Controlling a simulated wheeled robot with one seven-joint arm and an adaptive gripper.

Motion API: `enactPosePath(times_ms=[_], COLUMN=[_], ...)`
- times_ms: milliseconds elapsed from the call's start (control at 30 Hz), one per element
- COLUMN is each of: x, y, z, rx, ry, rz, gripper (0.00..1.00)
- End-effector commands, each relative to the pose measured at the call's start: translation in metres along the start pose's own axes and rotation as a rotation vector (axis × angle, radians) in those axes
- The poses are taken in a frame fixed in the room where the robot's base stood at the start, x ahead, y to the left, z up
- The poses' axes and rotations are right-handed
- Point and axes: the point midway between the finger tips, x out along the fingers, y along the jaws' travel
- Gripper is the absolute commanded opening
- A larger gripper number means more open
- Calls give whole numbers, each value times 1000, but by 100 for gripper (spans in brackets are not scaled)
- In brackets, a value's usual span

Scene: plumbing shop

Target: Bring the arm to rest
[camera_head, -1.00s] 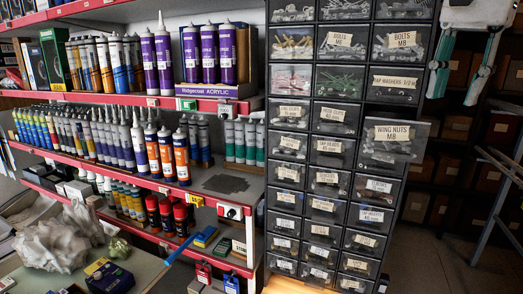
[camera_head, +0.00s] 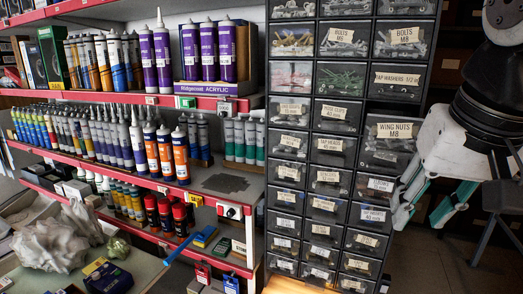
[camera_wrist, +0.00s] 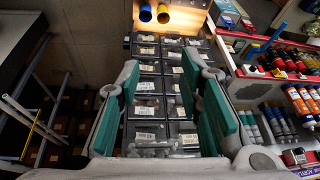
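My gripper (camera_head: 421,218) hangs at the right side of the head view, its teal-padded fingers pointing down. It is beside the right edge of the drawer cabinet, close to the drawer labelled wing nuts M8 (camera_head: 388,140), which sticks out from the others. My dark wrist and arm show above the gripper. In the wrist view, the two fingers (camera_wrist: 160,72) stand wide apart with nothing held between them. The drawer cabinet (camera_wrist: 147,112) shows beyond and between them. I cannot tell from these views whether the gripper touches the cabinet.
Red-edged shelves (camera_head: 130,98) with cartridges and tubes fill the left. Dark floor (camera_head: 425,262) is free at the lower right.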

Motion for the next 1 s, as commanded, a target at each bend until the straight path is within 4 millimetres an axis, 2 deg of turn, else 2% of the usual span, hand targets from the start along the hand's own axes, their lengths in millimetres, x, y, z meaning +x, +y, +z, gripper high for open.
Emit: enactPosePath(times_ms=[33,100,300,433,1000], x=[12,26,54,59,59], y=[-1,-1,0,0,0], z=[18,37,69,74,74], rx=[-53,-119,-236,-256,-254], ry=[19,47,96,105,103], rz=[-10,-22,-43,-46,-46], gripper=[33,33,33,33,33])
